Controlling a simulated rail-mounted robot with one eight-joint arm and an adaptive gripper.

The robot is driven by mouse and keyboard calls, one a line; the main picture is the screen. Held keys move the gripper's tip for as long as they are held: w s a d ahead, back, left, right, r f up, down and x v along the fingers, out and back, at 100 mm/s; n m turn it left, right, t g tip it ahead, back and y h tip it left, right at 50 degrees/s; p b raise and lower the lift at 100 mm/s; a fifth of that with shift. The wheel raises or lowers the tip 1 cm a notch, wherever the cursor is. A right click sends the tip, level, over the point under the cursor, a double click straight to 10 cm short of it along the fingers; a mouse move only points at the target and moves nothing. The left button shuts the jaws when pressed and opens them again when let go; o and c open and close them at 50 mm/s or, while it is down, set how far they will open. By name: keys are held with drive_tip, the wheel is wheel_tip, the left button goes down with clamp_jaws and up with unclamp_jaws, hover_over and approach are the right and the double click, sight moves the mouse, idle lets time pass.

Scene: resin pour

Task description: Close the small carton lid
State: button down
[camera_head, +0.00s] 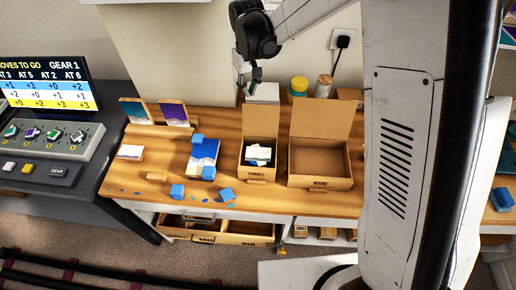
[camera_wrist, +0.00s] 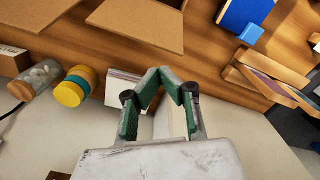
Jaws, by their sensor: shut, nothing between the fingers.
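The small carton (camera_head: 258,162) stands on the wooden counter, marked SMALL on its front. Its lid (camera_head: 261,121) stands open and upright at the back. White and dark items lie inside the carton. In the wrist view, the lid (camera_wrist: 147,20) shows at the top, with the carton's inside hidden. My gripper (camera_head: 252,86) is above and behind the small carton's lid, near the wall, apart from the lid. In the wrist view my gripper (camera_wrist: 165,72) has its green fingertips together, with nothing held.
A wider open carton (camera_head: 319,165) stands right of the small one. Blue blocks (camera_head: 178,191) and upright cards (camera_head: 173,113) are to the left. A drawer (camera_head: 250,232) is open below.

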drive_tip(key=shift+f, duration=0.15)
idle(0.4)
wheel_tip(320, 180, down, 6)
drive_tip(key=b, duration=0.5)
drive_tip(key=shift+f+b, duration=0.15)
drive_tip(key=shift+b, duration=0.15)
drive_tip(key=shift+s+a+b, duration=0.2)
drive_tip(key=shift+s, duration=1.1)
drive_tip(key=shift+s+a+b, duration=0.2)
drive_tip(key=shift+s, duration=1.15)
drive_tip(key=shift+s+a+b, duration=0.2)
drive_tip(key=shift+s, duration=1.1)
wheel_tip(320, 180, up, 9)
drive_tip(key=p, duration=0.4)
drive_tip(key=shift+p, duration=0.35)
